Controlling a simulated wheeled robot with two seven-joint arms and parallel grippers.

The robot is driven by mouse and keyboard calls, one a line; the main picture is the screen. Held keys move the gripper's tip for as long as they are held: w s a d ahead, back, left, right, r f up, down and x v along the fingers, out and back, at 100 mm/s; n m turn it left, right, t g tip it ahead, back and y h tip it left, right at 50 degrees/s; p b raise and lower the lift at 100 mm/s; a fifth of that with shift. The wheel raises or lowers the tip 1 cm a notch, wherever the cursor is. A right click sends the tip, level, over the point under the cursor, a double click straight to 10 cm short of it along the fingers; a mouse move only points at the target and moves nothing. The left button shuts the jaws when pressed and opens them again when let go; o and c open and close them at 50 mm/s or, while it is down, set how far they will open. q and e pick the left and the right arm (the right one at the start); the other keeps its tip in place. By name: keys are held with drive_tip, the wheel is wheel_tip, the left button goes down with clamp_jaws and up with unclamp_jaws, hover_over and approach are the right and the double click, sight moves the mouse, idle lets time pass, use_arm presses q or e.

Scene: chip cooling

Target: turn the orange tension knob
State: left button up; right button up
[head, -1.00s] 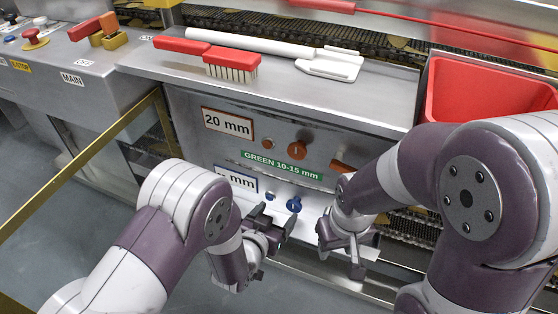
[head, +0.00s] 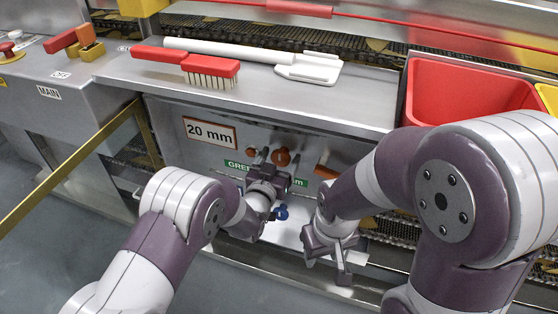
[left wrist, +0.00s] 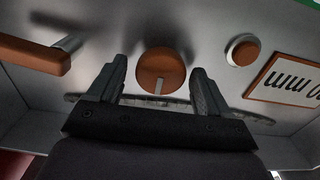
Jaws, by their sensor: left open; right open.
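The orange tension knob (head: 281,157) is a round knob on the grey front panel, below the worktop. In the left wrist view the orange knob (left wrist: 160,70) has a pale pointer mark and shows between my two finger tips. My left gripper (head: 278,168) is open, with one finger on each side of the knob. I cannot tell if the fingers touch it. My right gripper (head: 328,250) is open and empty, lower and to the right, in front of the lower panel.
An orange lever handle (head: 326,171) is right of the knob. An orange button (left wrist: 242,50) and the 20 mm label (head: 210,133) are on its other side. A blue knob (head: 281,213) is below. A red brush (head: 209,66) and white scraper (head: 309,68) lie on the worktop.

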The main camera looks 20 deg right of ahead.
use_arm(q)
drive_tip(key=c, duration=1)
drive_tip(key=m, duration=0.3)
drive_tip(key=m+b, duration=0.1)
drive_tip(key=m, duration=0.2)
drive_tip(key=shift+s+d+f, duration=0.1)
drive_tip(key=shift+f, duration=0.05)
drive_tip(key=m+b, duration=0.1)
drive_tip(key=m, duration=0.5)
drive_tip(key=shift+s+d+f+b, duration=0.1)
drive_tip(key=shift+b, duration=0.2)
drive_tip(key=m, duration=0.3)
drive_tip(key=shift+f+m, duration=0.1)
drive_tip(key=shift+m, duration=0.3)
drive_tip(key=m+b, duration=0.1)
drive_tip(key=m, duration=0.2)
drive_tip(key=shift+m, duration=0.4)
drive_tip(key=m, duration=0.4)
drive_tip(key=shift+f, duration=0.15)
drive_tip(key=shift+f+m, duration=0.1)
drive_tip(key=shift+m, duration=1.7)
